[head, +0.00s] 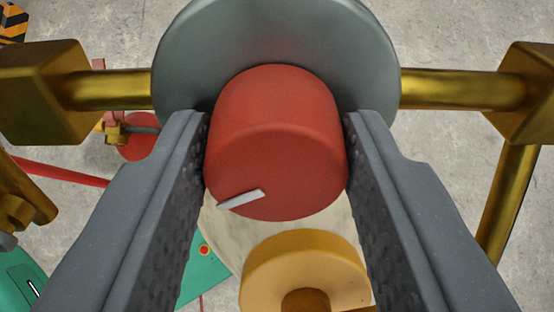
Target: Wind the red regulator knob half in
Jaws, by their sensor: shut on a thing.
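The red regulator knob (275,145) is in the middle of the head view, in front of a round grey body (275,35). A short pale mark (241,199) lies at the lower left of the knob's front face, slanting up to the right. My gripper (277,150) is shut on the knob, one dark textured finger at its left side and one at its right. The fingers hide parts of what lies behind them.
Brass pipe arms (450,89) run left and right from the grey body to brass blocks (40,80). A yellow-orange round part (300,265) sits close below the knob. A green thing (205,270) and a red bar (60,170) lie lower left. Grey concrete floor lies behind.

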